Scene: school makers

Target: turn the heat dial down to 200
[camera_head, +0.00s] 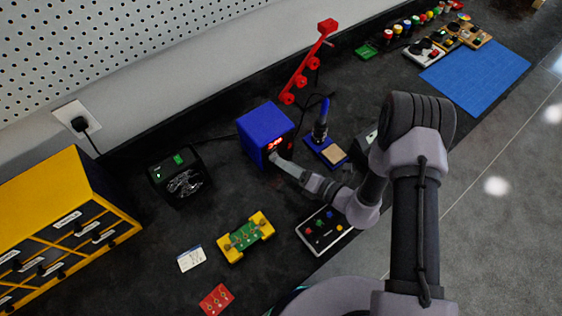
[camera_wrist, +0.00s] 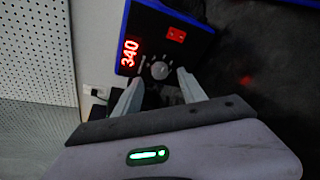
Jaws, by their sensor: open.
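The blue soldering station (camera_head: 262,133) stands on the dark bench against the wall. Its red display (camera_wrist: 130,52) reads 340 in the wrist view. The round grey heat dial (camera_wrist: 159,70) sits on the black front panel beside the display, with a red switch (camera_wrist: 176,34) near it. My gripper (camera_wrist: 156,82) is open, its two pale fingers pointing at the panel on either side of the dial. I cannot tell whether they touch it. In the head view my gripper (camera_head: 279,160) is close to the station's front and hides the dial.
A soldering iron in its stand (camera_head: 322,135) is right of the station. A black box with a green light (camera_head: 180,174) is to the left. A yellow-green board holder (camera_head: 245,237) and a tray with coloured knobs (camera_head: 325,230) lie in front.

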